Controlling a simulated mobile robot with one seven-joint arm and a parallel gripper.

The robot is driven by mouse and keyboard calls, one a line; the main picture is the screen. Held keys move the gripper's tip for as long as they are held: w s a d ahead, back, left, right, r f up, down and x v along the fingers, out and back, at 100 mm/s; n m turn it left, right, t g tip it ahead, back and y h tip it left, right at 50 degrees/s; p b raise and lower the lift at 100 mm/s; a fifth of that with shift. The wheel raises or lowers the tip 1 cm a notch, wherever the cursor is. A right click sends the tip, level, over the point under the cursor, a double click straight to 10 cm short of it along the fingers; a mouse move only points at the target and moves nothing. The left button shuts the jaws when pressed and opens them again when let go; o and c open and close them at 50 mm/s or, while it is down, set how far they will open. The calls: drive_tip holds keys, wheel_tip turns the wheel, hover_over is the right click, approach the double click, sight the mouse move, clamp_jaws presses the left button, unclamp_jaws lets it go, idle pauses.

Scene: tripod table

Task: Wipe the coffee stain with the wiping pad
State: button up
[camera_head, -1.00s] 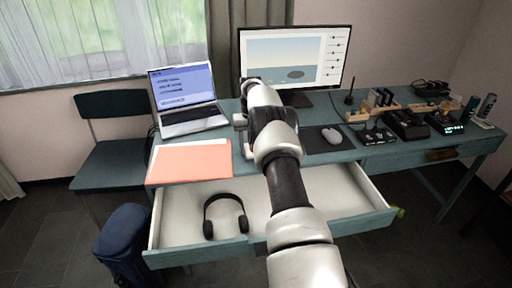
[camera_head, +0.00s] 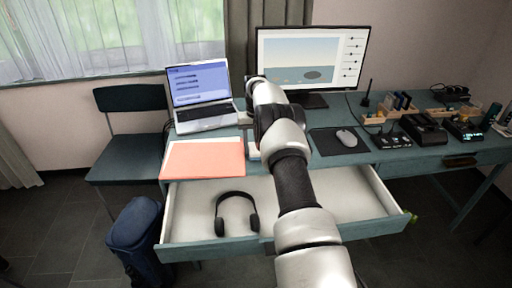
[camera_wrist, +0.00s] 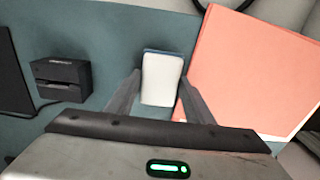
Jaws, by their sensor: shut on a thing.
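My gripper (camera_wrist: 160,84) shows in the wrist view with its two fingers on either side of a white wiping pad (camera_wrist: 163,76) with a blue edge. It is shut on the pad, over or at the blue-green desk top (camera_wrist: 110,30); I cannot tell whether the pad touches the desk. In the head view my arm hides most of the gripper and the desk behind it. I see no coffee stain in either view.
An orange folder (camera_wrist: 245,70) lies close right of the pad, and a small black box (camera_wrist: 62,80) stands to its left. In the head view there are a laptop (camera_head: 200,100), monitor (camera_head: 312,60), mouse (camera_head: 347,138) and an open drawer (camera_head: 185,222) holding headphones (camera_head: 220,225).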

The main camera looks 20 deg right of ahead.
drive_tip(key=shift+r+p, duration=1.45)
drive_tip(key=shift+r, duration=1.3)
wheel_tip(320, 180, up, 3)
drive_tip(key=p, duration=0.2)
drive_tip(key=shift+p, duration=0.3)
